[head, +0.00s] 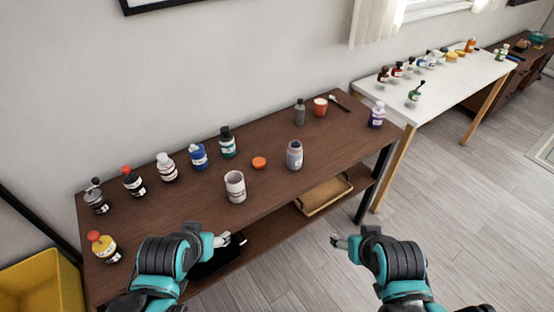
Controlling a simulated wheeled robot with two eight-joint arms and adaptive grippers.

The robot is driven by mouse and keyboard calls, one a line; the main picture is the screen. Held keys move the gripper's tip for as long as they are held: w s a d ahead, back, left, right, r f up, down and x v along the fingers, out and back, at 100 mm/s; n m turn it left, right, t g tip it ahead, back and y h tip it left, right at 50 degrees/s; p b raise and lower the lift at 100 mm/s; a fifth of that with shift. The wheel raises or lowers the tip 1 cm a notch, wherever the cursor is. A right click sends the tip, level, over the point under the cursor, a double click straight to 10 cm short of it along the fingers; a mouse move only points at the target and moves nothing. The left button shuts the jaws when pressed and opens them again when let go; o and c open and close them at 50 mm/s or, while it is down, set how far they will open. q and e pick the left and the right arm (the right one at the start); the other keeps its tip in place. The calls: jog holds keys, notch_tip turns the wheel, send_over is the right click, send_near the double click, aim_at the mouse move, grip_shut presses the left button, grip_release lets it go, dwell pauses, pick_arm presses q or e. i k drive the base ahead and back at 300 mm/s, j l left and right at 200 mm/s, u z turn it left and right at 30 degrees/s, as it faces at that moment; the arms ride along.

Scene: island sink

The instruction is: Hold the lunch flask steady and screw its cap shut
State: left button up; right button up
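A grey flask with an open-looking top (294,155) stands upright near the front middle of the brown table; I take it for the lunch flask. A small round orange cap (259,163) lies on the table to its left, apart from it. My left gripper (222,240) is in front of the table's front edge, below and left of the flask, touching neither. My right gripper (340,241) is over the floor, in front and to the right of the flask. Both look empty, but their finger opening is too small to make out.
A white labelled cup (235,187) stands left of the flask, near the front edge. Several bottles line the table's left and back. A dark bottle (299,112) and an orange cup (320,107) stand behind; a purple bottle (376,115) is at the right end. Table space right of the flask is clear.

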aim_at(295, 150)
jog(key=i+j+z, duration=0.15)
jog(key=z, duration=0.2)
jog(key=i+j+z, duration=0.35)
jog(key=j+z, duration=0.15)
jog(key=z, duration=0.2)
